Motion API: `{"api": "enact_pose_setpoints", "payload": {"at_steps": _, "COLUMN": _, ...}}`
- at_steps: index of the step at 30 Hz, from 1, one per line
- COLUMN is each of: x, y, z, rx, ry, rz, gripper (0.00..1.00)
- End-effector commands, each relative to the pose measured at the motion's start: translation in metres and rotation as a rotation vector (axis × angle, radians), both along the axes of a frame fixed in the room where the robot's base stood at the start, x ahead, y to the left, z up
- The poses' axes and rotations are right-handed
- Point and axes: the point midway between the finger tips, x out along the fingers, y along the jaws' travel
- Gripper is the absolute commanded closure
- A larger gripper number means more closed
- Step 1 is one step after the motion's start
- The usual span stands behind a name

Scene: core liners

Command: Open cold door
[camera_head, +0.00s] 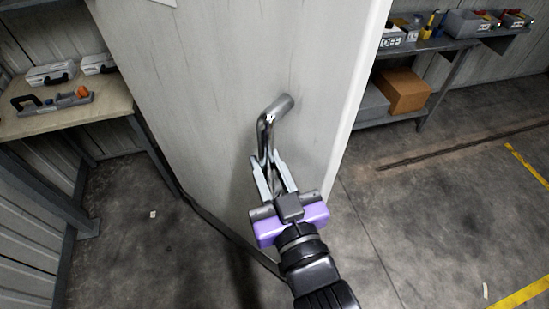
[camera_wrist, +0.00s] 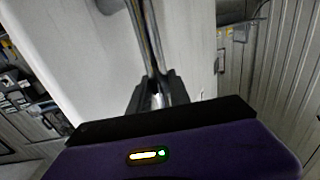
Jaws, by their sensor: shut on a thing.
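A tall pale grey-white door panel (camera_head: 220,70) stands in the middle of the head view. A bent metal bar handle (camera_head: 277,108) sticks out from its face near the right edge and runs down toward my gripper (camera_head: 267,162). My gripper is shut on the lower part of the handle. In the wrist view the handle (camera_wrist: 148,40) comes down between the fingertips of my gripper (camera_wrist: 157,92), with the door face (camera_wrist: 75,45) beside it. The handle's lower end is partly hidden by the fingers. Whether the door is latched cannot be told.
A workbench (camera_head: 75,110) with white cases and a tool stands at the left. A metal shelf (camera_head: 440,45) with bins and a cardboard box (camera_head: 405,92) stands at the right behind the door edge.

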Motion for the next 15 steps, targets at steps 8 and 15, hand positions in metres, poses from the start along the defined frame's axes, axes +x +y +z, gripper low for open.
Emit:
{"api": "enact_pose_setpoints", "payload": {"at_steps": 8, "x": -0.0022, "y": 0.0072, "z": 0.0014, "rx": 0.006, "ry": -0.003, "rz": 0.015, "gripper": 1.0}}
{"api": "enact_pose_setpoints", "payload": {"at_steps": 15, "x": -0.0017, "y": 0.0055, "z": 0.0012, "rx": 0.004, "ry": -0.003, "rz": 0.011, "gripper": 0.55}}
